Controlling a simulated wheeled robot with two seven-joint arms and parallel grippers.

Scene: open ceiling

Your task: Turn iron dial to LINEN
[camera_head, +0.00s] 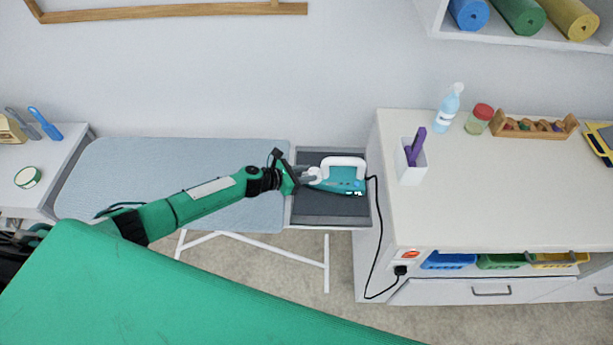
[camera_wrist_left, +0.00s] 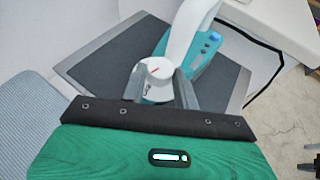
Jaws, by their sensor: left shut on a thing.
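The teal and white iron (camera_head: 338,178) lies on the dark grey rest (camera_head: 330,208) at the right end of the ironing board. My left gripper (camera_head: 296,178) is at the iron's left end. In the left wrist view my left gripper (camera_wrist_left: 160,90) is shut on the dial, one finger on each side.
The pale blue ironing board (camera_head: 180,160) extends left. A white cabinet (camera_head: 480,200) stands to the right, with a spray bottle (camera_head: 449,108) and a white holder (camera_head: 411,160) on top. The black cord (camera_head: 374,250) runs from the iron to a socket.

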